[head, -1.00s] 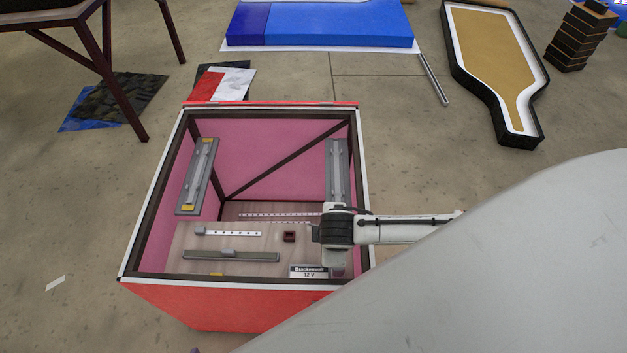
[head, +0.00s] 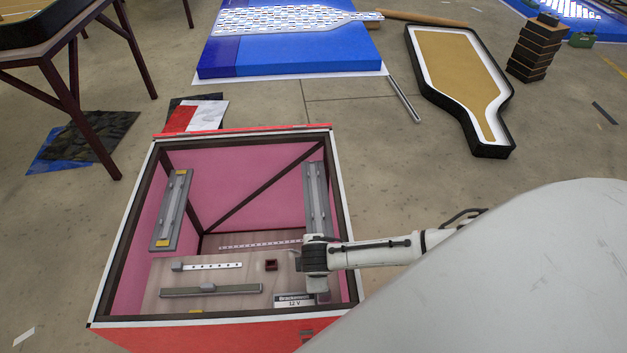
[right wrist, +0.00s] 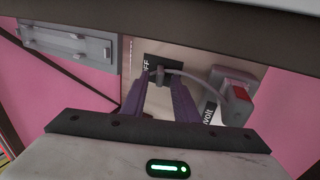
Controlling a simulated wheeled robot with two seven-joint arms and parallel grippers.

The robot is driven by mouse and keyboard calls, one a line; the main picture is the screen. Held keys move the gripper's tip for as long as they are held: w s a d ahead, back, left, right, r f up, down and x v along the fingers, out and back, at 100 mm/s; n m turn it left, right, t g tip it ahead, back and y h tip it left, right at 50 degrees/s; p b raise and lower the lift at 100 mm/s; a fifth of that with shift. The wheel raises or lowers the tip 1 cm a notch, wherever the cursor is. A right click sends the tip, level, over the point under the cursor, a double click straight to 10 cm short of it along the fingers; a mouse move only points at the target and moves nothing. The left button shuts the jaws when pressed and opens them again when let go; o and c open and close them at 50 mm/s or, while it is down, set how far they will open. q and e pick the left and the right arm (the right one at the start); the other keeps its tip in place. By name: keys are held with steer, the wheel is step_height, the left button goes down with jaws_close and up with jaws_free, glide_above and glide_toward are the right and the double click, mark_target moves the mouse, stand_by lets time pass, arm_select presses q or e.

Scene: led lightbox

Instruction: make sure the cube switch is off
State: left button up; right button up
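The lightbox (head: 229,337) is a red-sided, open-topped box with pink inner walls. My right arm reaches into its right side, with my right gripper (head: 320,291) low beside the "Brackenvolt 12 V" label (head: 293,300). In the right wrist view, the purple fingers (right wrist: 160,80) point at a black plate marked "OFF" (right wrist: 149,62). Their tips are apart, with a small dark grey piece (right wrist: 160,72) between them; contact is unclear. A grey block with a red top (right wrist: 233,91) stands right of the fingers, a cable running from it. I cannot tell which part is the cube switch. My left gripper is out of view.
Inside the box are a small dark red cube (head: 271,265), a grey bar (head: 211,290), a dotted white strip (head: 212,266) and wall fixtures (head: 171,209). A dark brace crosses it diagonally. A blue slab (head: 290,60) and a bottle-shaped tray (head: 492,151) lie beyond.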

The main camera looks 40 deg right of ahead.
jaws_close()
